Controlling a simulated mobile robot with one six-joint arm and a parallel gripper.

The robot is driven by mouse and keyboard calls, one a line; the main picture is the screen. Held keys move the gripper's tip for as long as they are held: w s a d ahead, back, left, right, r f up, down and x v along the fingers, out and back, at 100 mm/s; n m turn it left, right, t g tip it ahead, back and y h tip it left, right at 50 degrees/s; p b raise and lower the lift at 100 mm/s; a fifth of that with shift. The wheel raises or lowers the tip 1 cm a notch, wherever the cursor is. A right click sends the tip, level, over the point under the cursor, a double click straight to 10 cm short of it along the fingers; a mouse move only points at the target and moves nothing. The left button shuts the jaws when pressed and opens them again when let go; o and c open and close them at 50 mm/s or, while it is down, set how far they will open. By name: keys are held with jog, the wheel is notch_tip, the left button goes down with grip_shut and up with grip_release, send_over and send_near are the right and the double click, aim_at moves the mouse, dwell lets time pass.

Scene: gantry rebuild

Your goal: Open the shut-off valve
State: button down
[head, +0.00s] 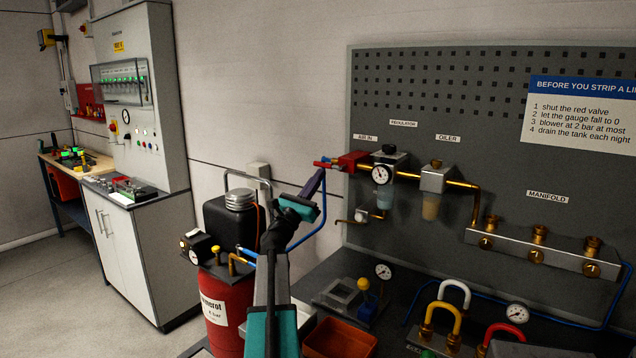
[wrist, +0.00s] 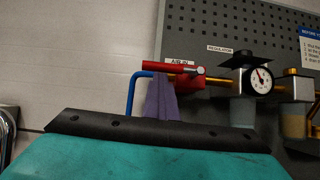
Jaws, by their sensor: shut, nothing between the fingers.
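The red shut-off valve (head: 352,160) sits at the left end of the pipe under the AIR IN label on the grey panel. Its red lever (wrist: 165,66) points left in the wrist view, roughly in line with the pipe. My gripper (head: 317,180) is just left of and below the valve in the head view. In the wrist view, the purple fingers (wrist: 160,98) are shut with nothing between them. Their tips are just below the lever and overlap it in the picture. I cannot tell whether they touch it. The fingers hide part of the pipe and valve body.
A pressure gauge (head: 381,174) and the oiler (head: 434,179) follow to the right on the pipe. A blue hose (wrist: 132,92) bends in from the left. Below are a red tank (head: 224,311), an orange bin (head: 340,339) and coloured shackle-shaped handles. Bare wall lies left of the panel.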

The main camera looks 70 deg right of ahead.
jog(key=d+f+b+v, duration=0.1)
jog(key=b+v, duration=0.5)
jog(key=v, duration=0.6)
jog(key=shift+s+f, duration=0.3)
jog(key=shift+f, duration=0.65)
jog(key=shift+a, duration=0.1)
